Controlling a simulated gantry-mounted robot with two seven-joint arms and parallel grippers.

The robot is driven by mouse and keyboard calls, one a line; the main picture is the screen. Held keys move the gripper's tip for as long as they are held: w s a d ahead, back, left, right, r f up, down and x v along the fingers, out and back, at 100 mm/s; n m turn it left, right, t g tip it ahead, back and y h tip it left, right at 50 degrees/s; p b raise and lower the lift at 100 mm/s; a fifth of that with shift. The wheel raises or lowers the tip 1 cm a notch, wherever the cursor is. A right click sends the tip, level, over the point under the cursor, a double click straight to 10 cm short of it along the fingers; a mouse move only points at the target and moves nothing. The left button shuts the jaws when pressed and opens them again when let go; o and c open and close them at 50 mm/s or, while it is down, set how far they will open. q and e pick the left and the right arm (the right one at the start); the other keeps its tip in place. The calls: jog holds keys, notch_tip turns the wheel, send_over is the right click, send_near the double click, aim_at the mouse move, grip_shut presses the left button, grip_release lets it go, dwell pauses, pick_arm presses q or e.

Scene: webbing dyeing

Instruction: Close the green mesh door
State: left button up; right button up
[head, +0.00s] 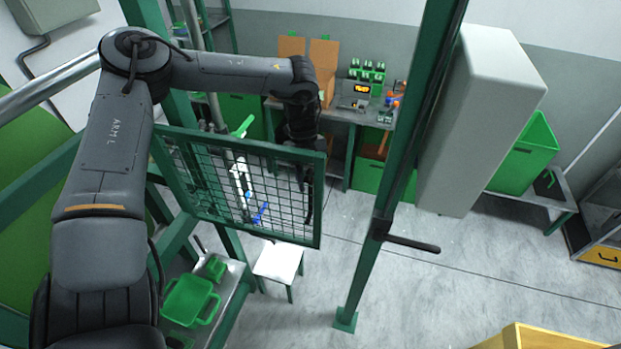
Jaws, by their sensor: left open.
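The green mesh door (243,146) hangs from the green frame at the left and stands swung open, away from the green post (372,240) on the right. A gap of open floor lies between the door's free edge and that post. A dark handle (410,243) sticks out from the post. My left arm reaches over the top of the door. My left gripper (307,205) is on the far side, near the door's free edge, partly hidden behind the mesh. It is open; I cannot tell whether it touches the door. My right gripper is not in view.
A workbench (345,115) with a small display device and green spools stands at the back. A grey cabinet (475,120) and a green bin (525,155) are at the right. A white stool (278,262) and green containers (190,300) are below the door. Floor at centre right is clear.

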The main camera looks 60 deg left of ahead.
pick_arm(q)
jog(key=shift+d+f, duration=0.1)
jog(key=shift+f, duration=0.2)
jog(key=shift+c, duration=0.2)
grip_shut()
